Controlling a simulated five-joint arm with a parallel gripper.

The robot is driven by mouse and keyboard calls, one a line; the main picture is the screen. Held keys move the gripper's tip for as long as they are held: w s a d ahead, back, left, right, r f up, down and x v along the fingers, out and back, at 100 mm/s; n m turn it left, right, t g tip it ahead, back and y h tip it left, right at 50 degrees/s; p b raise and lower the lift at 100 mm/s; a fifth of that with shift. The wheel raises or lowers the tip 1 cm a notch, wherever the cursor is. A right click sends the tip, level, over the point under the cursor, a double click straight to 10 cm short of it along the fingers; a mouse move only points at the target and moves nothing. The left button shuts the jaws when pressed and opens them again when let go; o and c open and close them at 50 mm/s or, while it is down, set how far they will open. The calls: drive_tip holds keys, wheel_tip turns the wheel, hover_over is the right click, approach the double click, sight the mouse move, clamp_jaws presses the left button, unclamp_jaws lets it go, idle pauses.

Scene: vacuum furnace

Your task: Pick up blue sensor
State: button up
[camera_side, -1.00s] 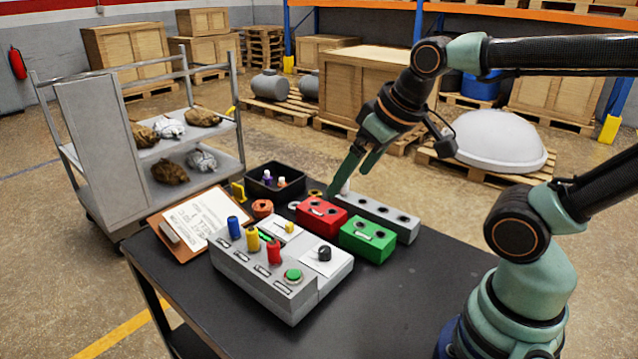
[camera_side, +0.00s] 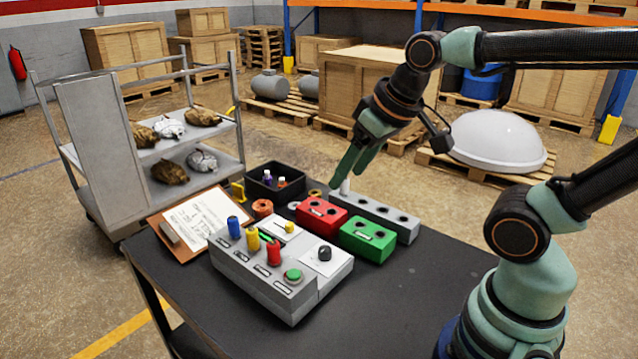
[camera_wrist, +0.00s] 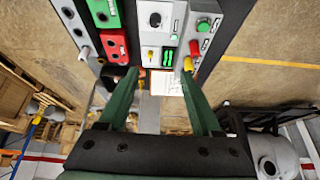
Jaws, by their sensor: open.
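The blue sensor (camera_side: 234,227) is a small blue cylinder standing upright at the left end of the grey control box (camera_side: 315,288) in the side view. A yellow cylinder (camera_side: 253,239) and a red cylinder (camera_side: 274,252) stand in line beside it. My gripper (camera_side: 343,180) is open and points down near the left end of the grey block, to the right of the blue sensor and apart from it. In the wrist view my gripper (camera_wrist: 160,73) shows spread fingers with nothing held between them. I cannot make out the blue sensor in the wrist view; the right finger may hide it.
A red block (camera_side: 320,217), a green block (camera_side: 367,239) and a long grey block (camera_side: 408,229) with holes lie right of the box. A black bin (camera_side: 262,190) and a clipboard (camera_side: 185,238) lie at the back left. The table's front right (camera_side: 400,300) is clear.

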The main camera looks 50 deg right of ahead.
drive_tip(key=w+a+r+m+g, duration=0.2)
drive_tip(key=w+r+m, duration=0.15)
drive_tip(key=w, duration=0.35)
drive_tip(key=m+g, duration=0.4)
drive_tip(key=m, duration=0.9)
hover_over(232, 217)
wheel_tip(232, 217, down, 8)
drive_tip(key=shift+n, duration=0.25)
drive_tip(key=f, duration=0.6)
drive_tip(key=shift+w+d+f, duration=0.2)
drive_tip(key=shift+w+f, duration=0.1)
drive_tip(key=shift+s+a+f, duration=0.15)
drive_tip(key=shift+s+f, duration=0.05)
drive_tip(key=shift+f, duration=1.15)
drive_tip(key=shift+s+a+f, duration=0.1)
drive_tip(key=shift+s+f, duration=0.1)
drive_tip(key=shift+f, duration=1.15)
drive_tip(key=shift+c, duration=0.3)
clamp_jaws()
